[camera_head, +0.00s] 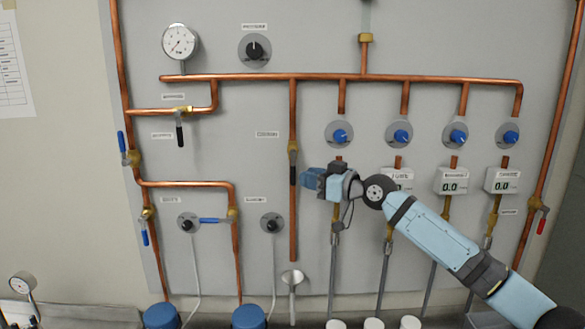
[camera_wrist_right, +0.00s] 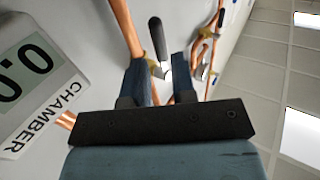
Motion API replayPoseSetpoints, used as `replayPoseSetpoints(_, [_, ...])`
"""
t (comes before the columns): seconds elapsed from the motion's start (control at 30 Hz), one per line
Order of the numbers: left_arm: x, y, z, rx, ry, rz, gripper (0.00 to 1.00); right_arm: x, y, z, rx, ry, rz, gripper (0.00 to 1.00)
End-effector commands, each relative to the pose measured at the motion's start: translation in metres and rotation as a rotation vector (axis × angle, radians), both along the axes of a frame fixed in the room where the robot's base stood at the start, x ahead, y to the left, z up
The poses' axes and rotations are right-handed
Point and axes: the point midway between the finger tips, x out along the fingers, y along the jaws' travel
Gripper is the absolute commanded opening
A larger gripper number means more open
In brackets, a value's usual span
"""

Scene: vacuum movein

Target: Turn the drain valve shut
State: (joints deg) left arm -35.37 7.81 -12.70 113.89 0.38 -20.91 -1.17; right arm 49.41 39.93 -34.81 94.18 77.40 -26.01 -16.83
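The drain valve (camera_head: 293,149) sits on the vertical copper pipe left of centre, beside a small label too blurred to read. Its black handle (camera_head: 293,171) hangs down along the pipe. In the right wrist view the black handle (camera_wrist_right: 157,38) shows beyond the fingertips, roughly in line with the gap between them. My right gripper (camera_head: 306,179) is just right of the handle, pointing left. Its fingers also show apart in the right wrist view (camera_wrist_right: 158,72), with nothing held between them. I cannot tell whether a finger touches the handle. My left gripper is not in view.
A funnel (camera_head: 292,278) stands under the pipe's lower end. Digital readouts (camera_head: 452,181) and blue knobs (camera_head: 457,136) line the panel to the right. Another black-handled valve (camera_head: 179,131) and a lower blue-handled valve (camera_head: 214,220) are to the left.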

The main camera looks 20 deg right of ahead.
Motion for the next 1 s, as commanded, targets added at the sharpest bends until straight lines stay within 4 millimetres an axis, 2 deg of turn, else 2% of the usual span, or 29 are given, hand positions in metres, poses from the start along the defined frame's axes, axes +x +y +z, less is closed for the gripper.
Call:
replayPoseSetpoints(0.1, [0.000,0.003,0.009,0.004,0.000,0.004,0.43,0.018,0.015,0.003,0.002,0.001,0.001,0.25])
replayPoseSetpoints(0.3, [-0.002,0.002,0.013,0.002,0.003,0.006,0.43,0.036,0.030,0.001,0.002,0.001,0.000,0.25])
replayPoseSetpoints(0.67, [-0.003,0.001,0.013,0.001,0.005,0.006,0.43,0.040,0.034,-0.001,0.000,0.001,0.000,0.25])
replayPoseSetpoints(0.7, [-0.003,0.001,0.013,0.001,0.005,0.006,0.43,0.040,0.034,-0.001,0.000,0.001,0.000,0.22])
replayPoseSetpoints(0.8, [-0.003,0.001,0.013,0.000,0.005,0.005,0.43,0.040,0.034,-0.001,0.000,0.001,0.000,0.00])
replayPoseSetpoints(1.0, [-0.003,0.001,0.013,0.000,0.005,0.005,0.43,0.040,0.034,-0.001,0.002,0.001,0.000,0.00])
